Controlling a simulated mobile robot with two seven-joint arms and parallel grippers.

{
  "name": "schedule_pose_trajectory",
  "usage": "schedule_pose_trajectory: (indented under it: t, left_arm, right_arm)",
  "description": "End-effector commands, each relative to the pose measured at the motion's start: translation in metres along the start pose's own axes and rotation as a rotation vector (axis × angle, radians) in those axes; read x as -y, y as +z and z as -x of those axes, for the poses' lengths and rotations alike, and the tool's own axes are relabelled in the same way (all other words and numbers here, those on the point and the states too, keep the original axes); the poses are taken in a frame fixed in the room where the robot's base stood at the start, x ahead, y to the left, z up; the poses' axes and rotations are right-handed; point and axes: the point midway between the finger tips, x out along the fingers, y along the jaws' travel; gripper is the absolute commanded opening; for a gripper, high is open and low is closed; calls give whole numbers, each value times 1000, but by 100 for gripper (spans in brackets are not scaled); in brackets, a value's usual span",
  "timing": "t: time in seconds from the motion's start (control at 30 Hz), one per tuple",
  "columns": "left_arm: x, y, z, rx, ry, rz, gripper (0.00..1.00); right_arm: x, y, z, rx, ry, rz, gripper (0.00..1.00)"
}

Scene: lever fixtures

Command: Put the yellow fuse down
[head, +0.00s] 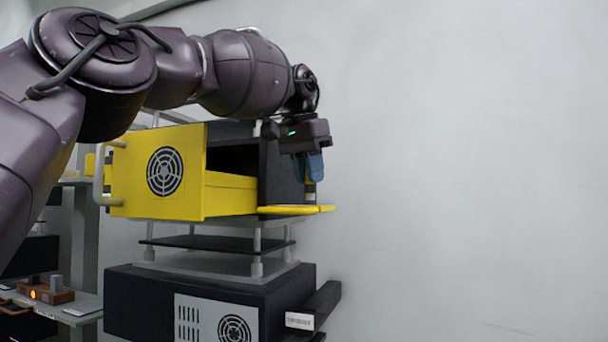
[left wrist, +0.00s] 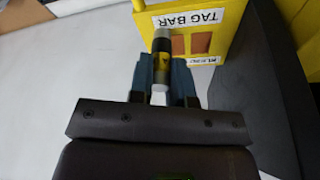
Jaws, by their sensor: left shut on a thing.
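My left gripper (head: 310,168) points down at the right side of the yellow and black cabinet. Its blue fingers are shut on the yellow fuse, a short cylinder with a grey end, a dark band and a yellow band. The fuse (left wrist: 161,45) stands out between the fingertips in the left wrist view; in the head view only a small pale end (head: 310,196) shows below them. A yellow holder (head: 295,209) is just below the fingertips. I cannot tell whether the fuse touches it. My right gripper is not in view.
In the left wrist view the yellow holder has a "TAG BAR" label (left wrist: 188,19) and two brown patches. The yellow cabinet front (head: 155,170) has a round vent and handle. A dark lower cabinet (head: 210,290) stands beneath. The space at right before the pale wall is clear.

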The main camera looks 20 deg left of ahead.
Motion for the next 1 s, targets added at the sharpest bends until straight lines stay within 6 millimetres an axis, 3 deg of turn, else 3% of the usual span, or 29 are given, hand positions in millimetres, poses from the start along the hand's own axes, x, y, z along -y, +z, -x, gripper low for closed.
schedule_pose_trajectory:
  t: [0.57, 0.6, 0.73, 1.0]
  left_arm:
    - [-1, 0, -11, 0, -1, 2, 0]
    - [-1, -1, -11, 0, 0, 2, 22]
    - [-1, -1, -10, 0, 0, 2, 42]
    - [-1, -1, -10, 0, 0, 2, 43]
  right_arm:
    - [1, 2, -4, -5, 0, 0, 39]
    - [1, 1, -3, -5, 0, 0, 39]
    - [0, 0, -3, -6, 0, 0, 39]
    - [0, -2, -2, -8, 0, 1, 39]
